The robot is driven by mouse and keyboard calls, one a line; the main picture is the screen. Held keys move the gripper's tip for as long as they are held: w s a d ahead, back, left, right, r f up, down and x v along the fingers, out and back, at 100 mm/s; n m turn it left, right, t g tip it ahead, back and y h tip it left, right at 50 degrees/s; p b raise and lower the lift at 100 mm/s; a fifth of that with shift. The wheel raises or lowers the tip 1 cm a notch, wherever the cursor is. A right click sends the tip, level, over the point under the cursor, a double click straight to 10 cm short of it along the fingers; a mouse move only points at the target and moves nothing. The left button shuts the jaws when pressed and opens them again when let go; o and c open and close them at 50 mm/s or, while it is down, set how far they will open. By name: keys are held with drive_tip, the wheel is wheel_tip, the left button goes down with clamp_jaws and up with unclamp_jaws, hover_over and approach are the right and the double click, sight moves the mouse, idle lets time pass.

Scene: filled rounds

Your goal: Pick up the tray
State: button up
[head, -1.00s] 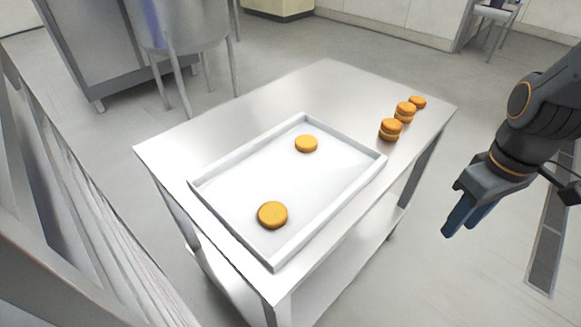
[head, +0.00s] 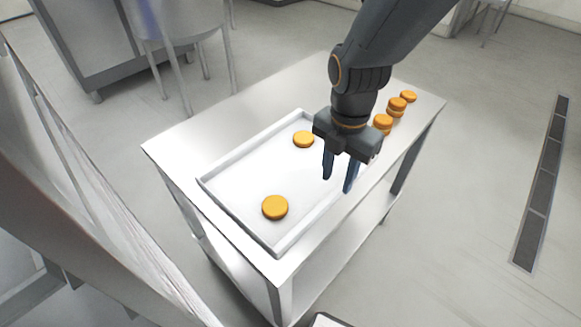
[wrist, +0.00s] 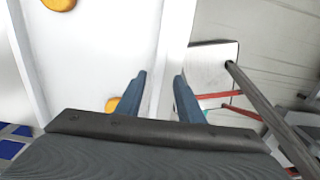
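The white rectangular tray (head: 240,212) lies on a steel table and carries two orange-brown round pieces, one at the back (head: 303,139) and one near the front (head: 275,207). My gripper (head: 338,182) hangs over the tray's right side with its two blue fingers apart and nothing between them. It hides the tray's right corner and part of that rim in the head view. In the wrist view, the fingers (wrist: 158,88) point along the tray's raised rim (wrist: 176,50), which runs between them in the picture. I cannot tell the exact height above the rim.
The steel table (head: 185,132) has a lower shelf. Several more orange-brown rounds (head: 397,106), some apparently stacked, stand on its far right end. A steel stand or vat (head: 180,25) is behind on the left.

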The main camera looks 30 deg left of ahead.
sight(334, 193)
drive_tip(key=shift+f+p, duration=1.2)
drive_tip(key=shift+f, duration=1.85)
clamp_jaws()
